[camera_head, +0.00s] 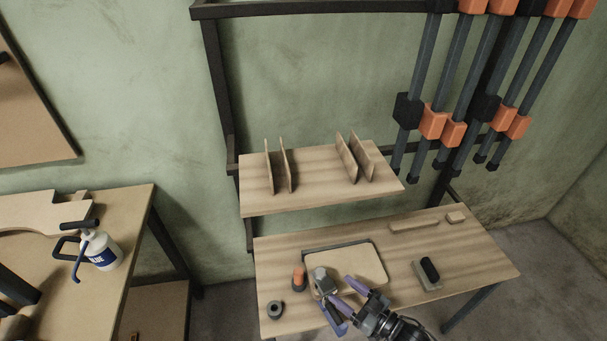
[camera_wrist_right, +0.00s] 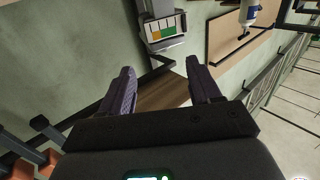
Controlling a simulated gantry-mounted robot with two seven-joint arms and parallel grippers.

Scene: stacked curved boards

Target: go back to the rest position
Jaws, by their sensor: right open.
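My right gripper (camera_head: 339,287) is above the front part of the lower wooden table in the head view. Its purple fingers are spread apart. In the right wrist view the two fingers (camera_wrist_right: 160,68) stand wide apart with nothing held between them. A grey metal object (camera_head: 323,281) and a blue-handled piece (camera_head: 333,319) lie close to the fingers; I cannot tell whether they touch. My left gripper does not show in either view.
Thin boards (camera_head: 361,157) stand upright in two pairs on the upper shelf (camera_head: 318,190). The lower table (camera_head: 470,265) holds a tan panel (camera_head: 365,264), a brush (camera_head: 429,270), a tape roll (camera_head: 275,309) and an orange-topped item (camera_head: 299,276).

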